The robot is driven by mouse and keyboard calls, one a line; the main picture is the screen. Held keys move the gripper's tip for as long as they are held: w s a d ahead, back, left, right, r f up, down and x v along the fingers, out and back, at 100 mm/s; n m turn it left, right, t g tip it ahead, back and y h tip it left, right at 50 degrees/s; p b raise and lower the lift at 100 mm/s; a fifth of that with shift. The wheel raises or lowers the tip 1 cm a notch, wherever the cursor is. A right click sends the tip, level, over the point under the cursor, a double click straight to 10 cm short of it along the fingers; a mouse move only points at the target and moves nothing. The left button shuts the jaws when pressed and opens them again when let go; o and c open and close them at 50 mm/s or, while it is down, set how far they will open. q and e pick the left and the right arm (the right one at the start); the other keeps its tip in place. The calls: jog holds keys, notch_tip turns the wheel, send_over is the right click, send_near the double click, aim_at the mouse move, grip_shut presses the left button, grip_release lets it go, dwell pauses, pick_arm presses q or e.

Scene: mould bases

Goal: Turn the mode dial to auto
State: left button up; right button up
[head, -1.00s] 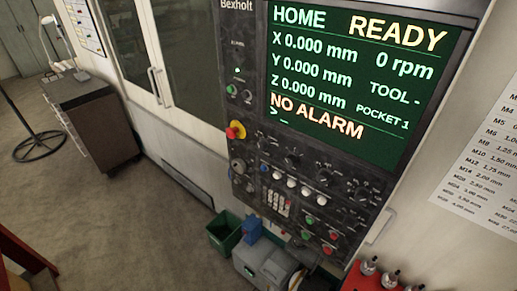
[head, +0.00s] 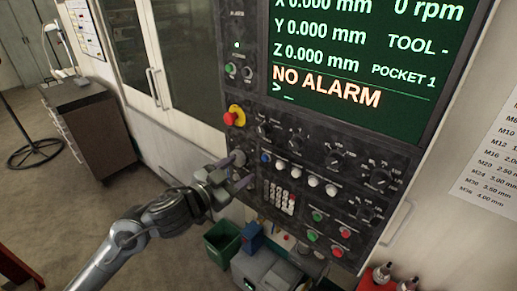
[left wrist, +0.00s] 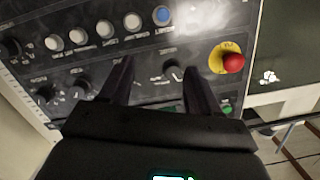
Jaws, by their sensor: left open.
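The control panel (head: 290,210) carries a row of black rotary dials; their labels are too small to read, so I cannot tell which is the mode dial. The leftmost dial (head: 265,130) is right of the emergency stop, and further dials (head: 335,158) run to its right. My left gripper (head: 243,172) is open and empty at the panel's lower left, below the emergency stop. In the left wrist view the panel looks upside down, and a dial (left wrist: 172,72) shows between the open fingers, with no visible contact. My right gripper is not in view.
The red emergency stop (head: 230,118) sits on a yellow base above my gripper. Below are a green bin (head: 222,242) and a grey box (head: 268,275).

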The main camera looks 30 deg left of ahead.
pick_arm(q)
jog(key=t+b, duration=0.1)
send_near(261, 132)
jog(key=s, duration=0.2)
jog(key=w, duration=0.3)
jog(key=w+p, duration=0.1)
jog(key=w, duration=0.7)
jog(key=shift+d+f, duration=0.15)
jog(key=shift+d, duration=0.25)
jog(key=c, duration=1)
